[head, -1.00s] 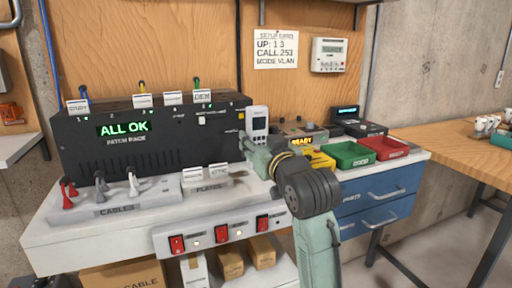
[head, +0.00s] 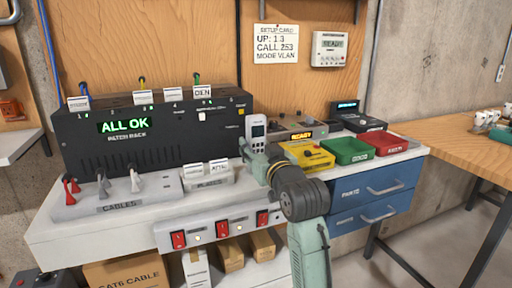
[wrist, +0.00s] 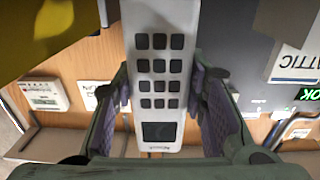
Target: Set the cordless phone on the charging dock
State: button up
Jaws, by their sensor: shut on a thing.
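The cordless phone (head: 258,130) is light grey with a small dark screen and a dark keypad. It stands nearly upright in front of the right end of the black rack. My gripper (head: 252,152) is shut on it; the fingers partly hide its lower part in the head view. In the wrist view the phone (wrist: 160,100) lies between both fingers of my gripper (wrist: 160,82), keypad facing the camera and screen toward the palm. A black device with a blue display (head: 358,120) sits at the back right of the bench; I cannot tell whether it is the charging dock.
The patch rack (head: 150,150) reads ALL OK. The plates holder (head: 208,176) is left of my gripper.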

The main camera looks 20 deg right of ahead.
jog(key=o, duration=1.3)
jog(key=s+b, duration=0.1)
jog(key=s, duration=0.6)
jog(key=s+b, duration=0.1)
jog(key=s, duration=0.2)
jog(key=shift+s+d+r+b, duration=0.1)
jog(key=shift+s+d+b, duration=0.15)
jog(key=shift+s+b, duration=0.15)
jog(key=shift+a, duration=0.1)
